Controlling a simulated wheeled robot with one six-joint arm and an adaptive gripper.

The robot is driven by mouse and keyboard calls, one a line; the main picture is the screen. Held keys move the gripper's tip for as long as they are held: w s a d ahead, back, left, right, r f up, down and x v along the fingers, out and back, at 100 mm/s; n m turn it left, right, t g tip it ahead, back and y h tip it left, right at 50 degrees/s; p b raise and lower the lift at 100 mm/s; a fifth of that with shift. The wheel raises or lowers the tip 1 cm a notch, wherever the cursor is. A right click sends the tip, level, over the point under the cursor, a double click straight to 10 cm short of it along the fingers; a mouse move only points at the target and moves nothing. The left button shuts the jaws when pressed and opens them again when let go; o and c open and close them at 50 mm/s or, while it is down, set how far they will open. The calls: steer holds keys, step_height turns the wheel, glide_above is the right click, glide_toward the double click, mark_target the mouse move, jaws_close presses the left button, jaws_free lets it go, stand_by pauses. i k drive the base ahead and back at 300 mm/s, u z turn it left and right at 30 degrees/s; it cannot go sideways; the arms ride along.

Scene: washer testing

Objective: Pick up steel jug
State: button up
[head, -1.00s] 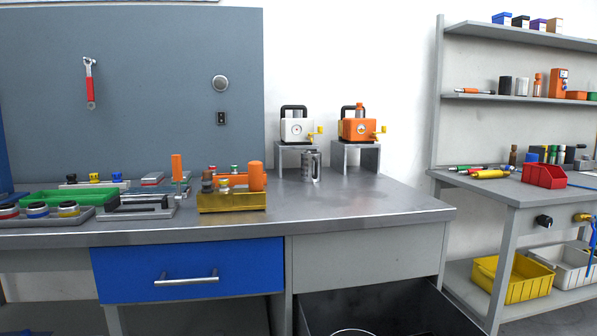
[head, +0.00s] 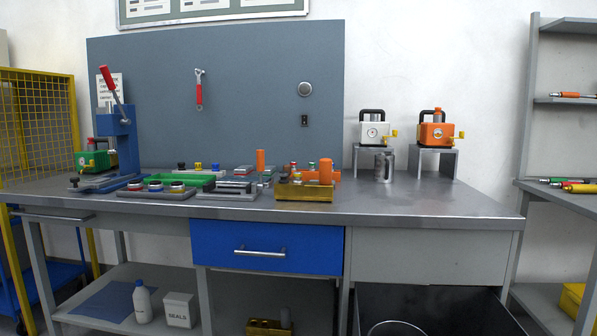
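The steel jug (head: 384,167) is a small grey metal cylinder. It stands upright on the steel workbench (head: 440,201), right of the brass-coloured fixture (head: 304,191). It is in front of the stand under the white pump-like unit (head: 374,131). My gripper does not show in the head view.
An orange unit (head: 437,133) sits on a second stand (head: 433,162) to the right. A green tray (head: 183,181) and a blue lever press (head: 122,140) are at the left. A dark open bin (head: 450,312) is below.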

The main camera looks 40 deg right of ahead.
mark_target(383, 163)
steer(key=u, duration=0.85)
steer(key=i, duration=1.65)
steer(key=z, duration=3.1)
